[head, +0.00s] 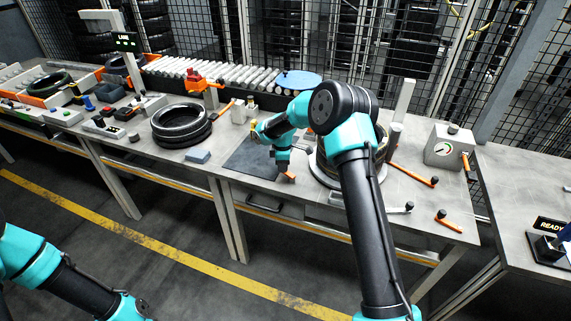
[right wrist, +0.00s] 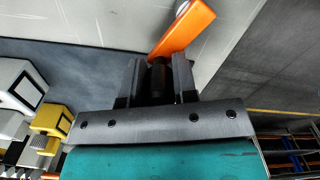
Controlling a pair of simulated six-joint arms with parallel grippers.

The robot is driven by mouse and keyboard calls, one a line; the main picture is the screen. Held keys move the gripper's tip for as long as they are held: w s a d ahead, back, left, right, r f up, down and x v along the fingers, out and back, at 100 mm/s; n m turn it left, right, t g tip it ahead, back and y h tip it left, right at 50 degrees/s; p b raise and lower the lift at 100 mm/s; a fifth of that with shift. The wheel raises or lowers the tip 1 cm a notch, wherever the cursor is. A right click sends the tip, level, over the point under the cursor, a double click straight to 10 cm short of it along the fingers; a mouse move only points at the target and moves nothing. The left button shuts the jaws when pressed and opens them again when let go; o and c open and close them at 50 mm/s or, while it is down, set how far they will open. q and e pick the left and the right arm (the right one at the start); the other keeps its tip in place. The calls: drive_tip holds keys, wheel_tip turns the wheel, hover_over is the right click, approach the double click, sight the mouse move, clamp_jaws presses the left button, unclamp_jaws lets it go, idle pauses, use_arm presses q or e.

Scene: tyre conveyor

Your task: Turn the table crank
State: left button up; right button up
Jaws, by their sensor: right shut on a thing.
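The table crank (head: 290,178) shows as a small orange arm at the front edge of the workbench, in front of the dark mat. In the right wrist view, the crank's orange arm (right wrist: 186,27) reaches up and right from a dark handle (right wrist: 161,80). My right gripper (head: 283,167) points down at the crank. In the right wrist view its two fingers (right wrist: 161,80) are closed on the dark handle, one on each side. The handle's far end is hidden. My left arm shows at the lower left of the head view, but its gripper is not visible.
Stacked tyres (head: 181,124) stand left of the dark mat (head: 249,160). A round stand (head: 323,172) is partly hidden behind my right arm. Orange-handled tools (head: 414,174) lie on the right, near a grey gauge box (head: 449,148). A roller conveyor (head: 215,72) runs behind.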

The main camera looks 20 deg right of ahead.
drive_tip(key=n, duration=0.1)
drive_tip(key=a+n, duration=0.1)
drive_tip(key=n, duration=0.1)
drive_tip(key=s+n, duration=0.1)
drive_tip(key=shift+a+n, duration=0.35)
drive_tip(key=shift+n, duration=0.05)
drive_tip(key=shift+s+a+n, duration=0.25)
drive_tip(key=shift+s+n, duration=0.1)
drive_tip(key=shift+n, duration=0.65)
drive_tip(key=shift+s+a+n, duration=0.2)
drive_tip(key=shift+s+n, duration=0.15)
drive_tip(key=shift+n, duration=0.65)
drive_tip(key=o, duration=0.9)
drive_tip(key=shift+r, duration=0.15)
wheel_tip(320, 180, up, 17)
drive_tip(key=shift+r, duration=0.1)
